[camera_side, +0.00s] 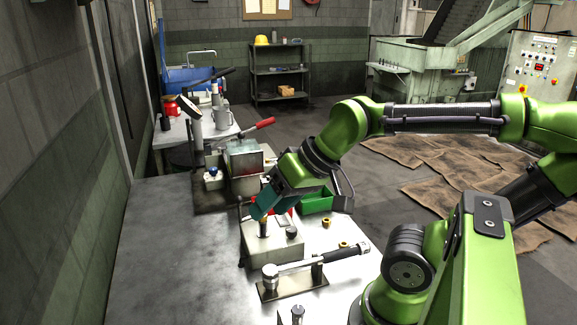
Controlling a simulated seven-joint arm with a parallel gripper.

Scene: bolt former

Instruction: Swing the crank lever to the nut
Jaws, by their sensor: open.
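My gripper (266,203) has teal fingers and is open, pointing down and left over a grey block (272,245) on the bench. A dark upright post with a brass-coloured part (263,228) stands on the block just below the fingertips; I cannot tell if they touch it. A red-handled lever (250,130) sticks out behind the grey machine. Which lever is the crank is unclear.
A grey boxy machine (245,165) stands on the bench behind my gripper. A green bin (316,203) sits to its right. A small dark knob (292,232) tops the block. The bench's left front (170,265) is clear.

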